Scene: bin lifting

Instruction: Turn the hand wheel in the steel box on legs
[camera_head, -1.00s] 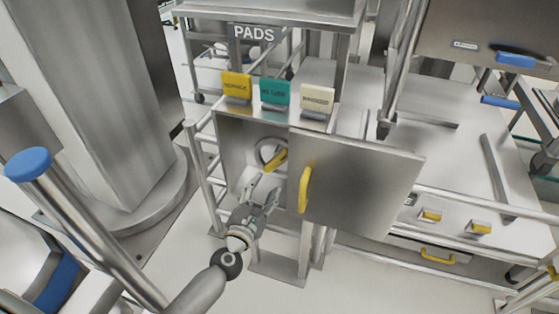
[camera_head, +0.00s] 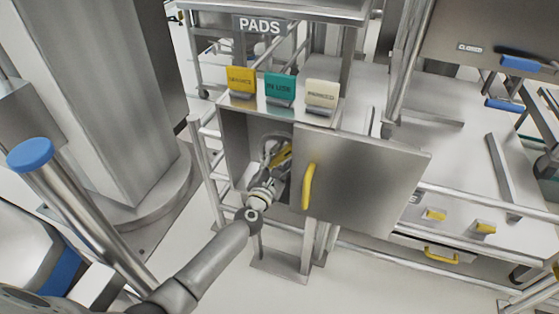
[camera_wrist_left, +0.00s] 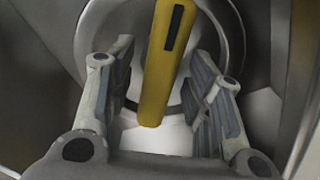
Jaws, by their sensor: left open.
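The steel box (camera_head: 232,140) on legs stands in the middle of the head view. Its door (camera_head: 362,180) with a yellow handle (camera_head: 308,186) hangs open to the right. Inside, the grey hand wheel with its yellow bar (camera_head: 281,155) is partly hidden by my gripper. My left gripper (camera_head: 274,172) reaches into the box. In the left wrist view, the wheel ring (camera_wrist_left: 232,40) lies ahead, and the yellow bar (camera_wrist_left: 160,65) stands between the two spread fingers of my left gripper (camera_wrist_left: 165,85), with gaps on both sides. My right gripper is not in view.
Yellow, teal and cream tags (camera_head: 280,88) stand on top of the box. A blue-capped post (camera_head: 30,155) is at the left. A steel bench (camera_head: 455,150) with rails and yellow-handled parts lies to the right. The box walls and open door leave little room around my gripper.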

